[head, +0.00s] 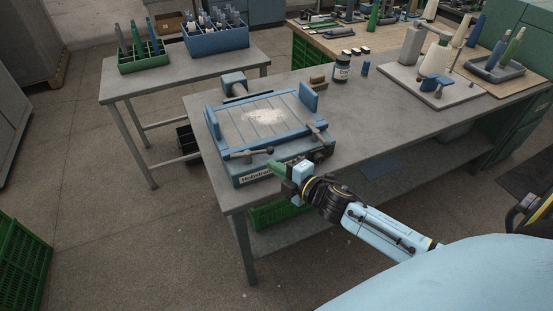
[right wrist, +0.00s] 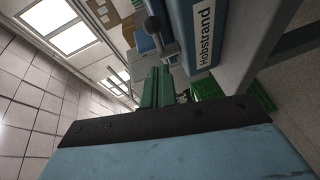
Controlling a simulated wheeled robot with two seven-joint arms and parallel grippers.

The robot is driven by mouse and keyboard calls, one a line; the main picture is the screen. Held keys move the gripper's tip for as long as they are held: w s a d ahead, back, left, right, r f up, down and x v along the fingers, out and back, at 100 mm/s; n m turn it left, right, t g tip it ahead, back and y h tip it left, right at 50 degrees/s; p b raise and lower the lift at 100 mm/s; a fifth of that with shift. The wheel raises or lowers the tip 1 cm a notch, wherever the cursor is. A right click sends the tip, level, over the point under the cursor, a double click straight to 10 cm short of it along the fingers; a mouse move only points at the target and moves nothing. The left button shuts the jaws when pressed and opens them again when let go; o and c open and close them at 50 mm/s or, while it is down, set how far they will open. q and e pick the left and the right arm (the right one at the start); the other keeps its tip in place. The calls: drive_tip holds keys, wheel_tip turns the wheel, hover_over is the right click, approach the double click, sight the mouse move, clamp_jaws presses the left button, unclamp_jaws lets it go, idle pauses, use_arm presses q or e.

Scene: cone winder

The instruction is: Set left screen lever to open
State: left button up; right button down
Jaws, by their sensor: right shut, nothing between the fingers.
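The blue-framed machine (head: 238,172) with a pale dusty slatted top stands on the grey table. Along its front edge, a left lever (head: 252,154) lies about level with the edge, its dark knob to the right. Another lever (head: 317,133) sits at the right front corner. My right gripper (head: 273,166) has green fingers, shut and empty, in front of the machine's front face, just below the left lever's knob. In the right wrist view the shut fingers (right wrist: 157,88) point toward a grey rod and knob (right wrist: 153,26) beside the label. I cannot tell whether they touch. My left gripper is out of view.
A dark jar (head: 341,70) and a blue piece (head: 365,69) stand behind the machine. A board with cones (head: 419,97) stands at the right. A side table (head: 181,77) holds a green crate and a blue bin. The table middle is clear.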

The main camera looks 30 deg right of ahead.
sight(273, 151)
drive_tip(key=w, duration=0.1)
drive_tip(key=w+d, duration=0.2)
drive_tip(key=shift+w+f, duration=0.15)
drive_tip(key=shift+f, duration=0.25)
drive_tip(key=shift+w+d+n+g+y+b, duration=0.35)
drive_tip(key=shift+w+d+n+y, duration=0.25)
drive_tip(key=shift+n+y, duration=0.3)
drive_tip(key=shift+w+d, duration=0.2)
drive_tip(key=shift+w, duration=0.05)
drive_tip(key=shift+a, duration=0.1)
